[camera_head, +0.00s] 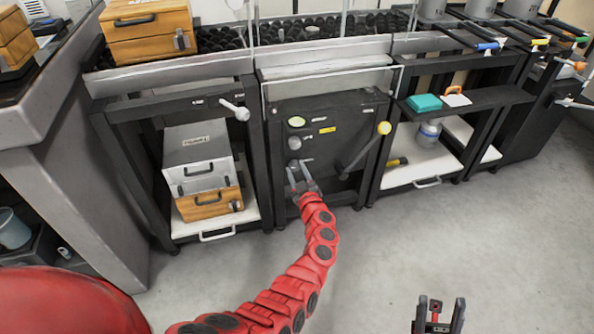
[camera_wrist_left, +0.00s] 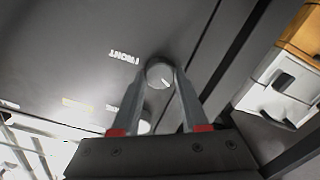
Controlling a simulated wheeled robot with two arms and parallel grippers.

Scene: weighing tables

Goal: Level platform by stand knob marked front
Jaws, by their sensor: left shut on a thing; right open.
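The dark stand panel (camera_head: 335,115) carries round knobs in a column. My left gripper (camera_head: 298,166) is at the lowest part of this column. In the left wrist view its fingers (camera_wrist_left: 162,82) are shut on a round grey knob (camera_wrist_left: 158,72) with a white pointer line. A white label that seems to read FRONT (camera_wrist_left: 124,57) is beside that knob, upside down in this view. In the head view the gripped knob is mostly hidden by the fingers. A grey knob (camera_head: 294,143) shows just above. My right gripper (camera_head: 438,308) is open and empty over the floor.
A lever with a yellow knob (camera_head: 384,128) juts out right of the panel. Left, a grey case (camera_head: 197,145) sits on a wooden case (camera_head: 208,204). A shelf at right holds a teal block (camera_head: 425,102). Floor (camera_head: 400,240) in front is clear.

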